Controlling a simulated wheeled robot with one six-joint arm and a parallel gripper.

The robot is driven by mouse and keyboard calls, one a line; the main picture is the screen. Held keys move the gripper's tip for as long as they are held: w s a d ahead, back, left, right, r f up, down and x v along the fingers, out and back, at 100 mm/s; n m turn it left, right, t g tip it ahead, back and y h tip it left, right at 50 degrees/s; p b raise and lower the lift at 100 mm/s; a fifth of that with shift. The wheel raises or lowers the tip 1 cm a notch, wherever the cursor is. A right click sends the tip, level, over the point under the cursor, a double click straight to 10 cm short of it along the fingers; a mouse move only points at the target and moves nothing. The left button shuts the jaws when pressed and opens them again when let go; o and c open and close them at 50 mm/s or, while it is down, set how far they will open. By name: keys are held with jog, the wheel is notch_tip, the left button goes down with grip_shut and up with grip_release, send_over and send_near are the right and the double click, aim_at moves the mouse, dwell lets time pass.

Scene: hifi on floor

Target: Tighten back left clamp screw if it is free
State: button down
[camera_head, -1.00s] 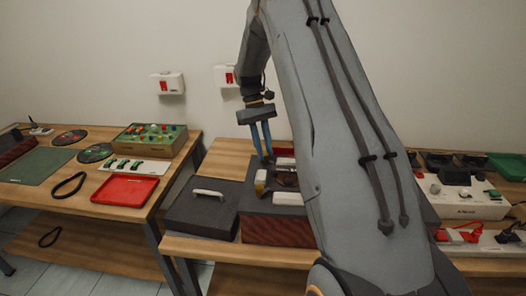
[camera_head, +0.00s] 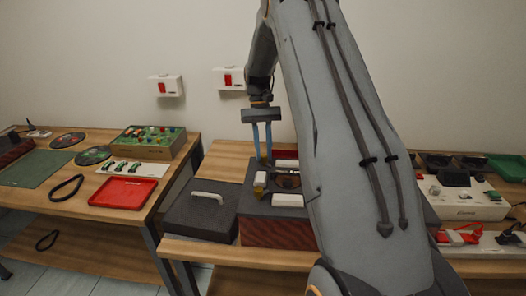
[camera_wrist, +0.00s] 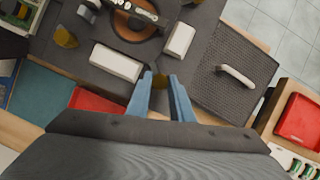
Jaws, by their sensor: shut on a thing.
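The dark speaker-like unit (camera_head: 252,206) with a red-brown front lies on the middle table. Its top carries white blocks, small yellow pieces and a round brown part (camera_wrist: 118,24). My gripper (camera_head: 263,160) points down at the unit's back left. In the wrist view its blue fingertips (camera_wrist: 159,82) are close together on a small yellowish clamp screw (camera_wrist: 160,80), mostly hidden between them. One white block (camera_wrist: 115,62) and another white block (camera_wrist: 180,40) flank the spot. Another yellow piece (camera_wrist: 65,37) stands apart. How tight the screw is cannot be told.
A dark lid with a white handle (camera_head: 208,194) lies left of the unit. My arm hides the unit's right side. The left table holds a red tray (camera_head: 124,192) and a green box (camera_head: 148,140). A white device (camera_head: 460,203) stands at right.

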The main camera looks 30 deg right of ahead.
jog(key=shift+w+r, duration=0.1)
jog(key=shift+w, duration=0.05)
jog(key=c, duration=1.6)
grip_release()
jog(key=shift+o, duration=0.2)
jog(key=a+b+v, duration=0.1)
jog(key=b+v, duration=0.1)
jog(key=v, duration=0.5)
jog(key=shift+d+r, duration=0.35)
jog(key=shift+d, duration=0.15)
jog(key=shift+w, duration=0.1)
